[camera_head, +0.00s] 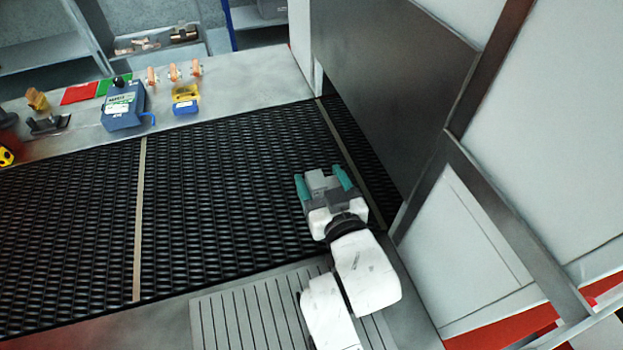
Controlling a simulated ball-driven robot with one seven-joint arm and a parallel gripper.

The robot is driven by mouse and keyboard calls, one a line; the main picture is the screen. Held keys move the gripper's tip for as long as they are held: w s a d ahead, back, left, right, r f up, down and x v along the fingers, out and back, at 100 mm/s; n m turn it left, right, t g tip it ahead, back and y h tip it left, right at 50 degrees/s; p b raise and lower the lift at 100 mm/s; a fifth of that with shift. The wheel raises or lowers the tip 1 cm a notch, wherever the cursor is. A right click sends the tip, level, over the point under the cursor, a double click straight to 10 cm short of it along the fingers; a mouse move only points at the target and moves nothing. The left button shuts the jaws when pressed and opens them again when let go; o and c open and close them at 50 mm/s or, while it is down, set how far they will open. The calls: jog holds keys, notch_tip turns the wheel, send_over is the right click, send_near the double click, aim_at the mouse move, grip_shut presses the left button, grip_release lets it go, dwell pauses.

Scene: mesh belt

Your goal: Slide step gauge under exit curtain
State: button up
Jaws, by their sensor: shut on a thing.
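My gripper (319,176) is low over the black mesh belt, on its right part. Its two teal fingers are closed on a light grey block between them, which I take to be the step gauge (317,182). My gripper hides part of the block, and its steps are too small to make out. The exit curtain (395,85) appears to be the large dark grey panel to the right. The gripper and block are left of it, and a strip of belt shows between. I cannot tell whether the block touches the belt.
The mesh belt (215,200) is clear left of my gripper, crossed by beige strips (139,220). A blue-grey box (123,107), a yellow-and-blue item (185,99) and small orange parts stand on the far ledge. A slotted metal plate (245,318) borders the near side.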

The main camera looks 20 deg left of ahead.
jog(key=shift+w+d+r, duration=0.1)
jog(key=shift+w+d, duration=0.45)
jog(key=shift+d, duration=0.2)
jog(key=shift+w+d+r, duration=0.1)
jog(key=shift+w+d, duration=0.4)
jog(key=shift+d, duration=0.25)
jog(key=shift+w+d+f+b, duration=0.2)
jog(key=shift+w+d, duration=0.15)
jog(key=shift+d, duration=0.2)
jog(key=shift+w+d+f+b, duration=0.1)
jog(key=shift+w+d+b, duration=0.05)
jog(key=shift+w+d, duration=0.3)
jog(key=shift+s, duration=0.1)
jog(key=o, duration=1.5)
jog(key=shift+o, duration=0.2)
jog(key=shift+f, duration=0.15)
jog(key=shift+d, duration=0.1)
